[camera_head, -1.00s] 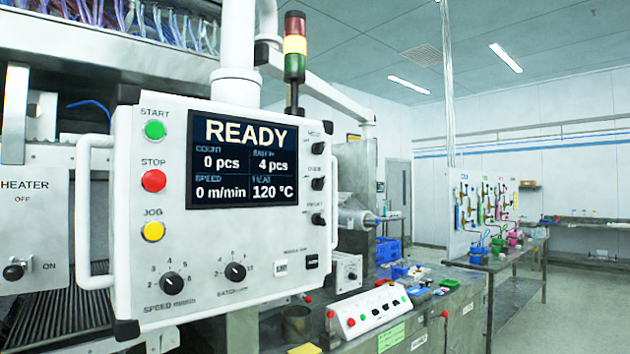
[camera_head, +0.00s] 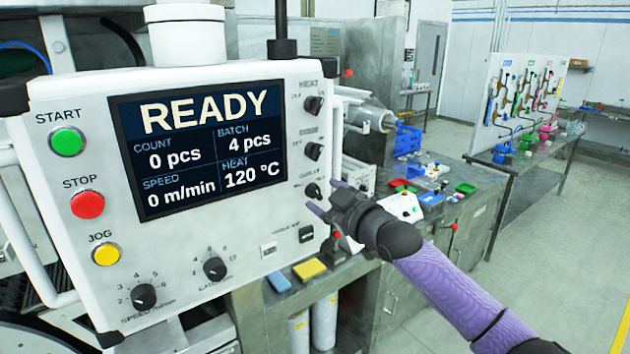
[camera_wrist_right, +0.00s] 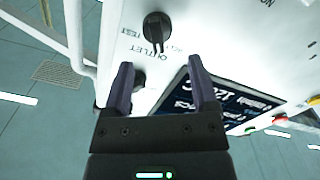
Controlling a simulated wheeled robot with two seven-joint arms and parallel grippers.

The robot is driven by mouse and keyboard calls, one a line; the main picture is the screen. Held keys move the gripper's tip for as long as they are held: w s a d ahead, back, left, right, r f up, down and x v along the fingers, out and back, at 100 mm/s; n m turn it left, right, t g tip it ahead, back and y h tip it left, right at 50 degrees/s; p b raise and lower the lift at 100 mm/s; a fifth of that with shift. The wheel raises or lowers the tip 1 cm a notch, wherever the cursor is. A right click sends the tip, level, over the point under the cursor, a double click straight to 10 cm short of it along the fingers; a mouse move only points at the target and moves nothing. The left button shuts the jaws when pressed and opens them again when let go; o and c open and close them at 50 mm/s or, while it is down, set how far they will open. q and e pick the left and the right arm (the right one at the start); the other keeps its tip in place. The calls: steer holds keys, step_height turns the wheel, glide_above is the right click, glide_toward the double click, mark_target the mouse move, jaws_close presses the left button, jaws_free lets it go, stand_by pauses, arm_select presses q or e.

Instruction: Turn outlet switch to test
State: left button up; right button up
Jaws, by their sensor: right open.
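The outlet switch (camera_head: 313,191) is the lowest of the dark rotary knobs on the right side of the white control panel (camera_head: 235,222). My right gripper (camera_head: 326,197) is open at the panel's right edge, close to this knob. In the right wrist view the panel appears upside down, and the outlet switch (camera_wrist_right: 157,28) shows beyond the fingertips with the words OUTLET and TEST beside it. The open fingers (camera_wrist_right: 160,65) straddle empty space short of it, apart from the knob. The knob's exact setting is hard to read. My left gripper is out of view.
Another dark knob (camera_wrist_right: 138,78) shows beside the left finger in the wrist view. The panel's white side handle (camera_head: 337,140) runs close to the gripper. The display (camera_head: 197,150) reads READY. A bench with small bins (camera_head: 430,198) stands behind.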

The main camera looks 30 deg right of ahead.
mark_target(316, 190)
steer(key=shift+w+a, duration=0.15)
steer(key=shift+w, duration=1.7)
jaws_close()
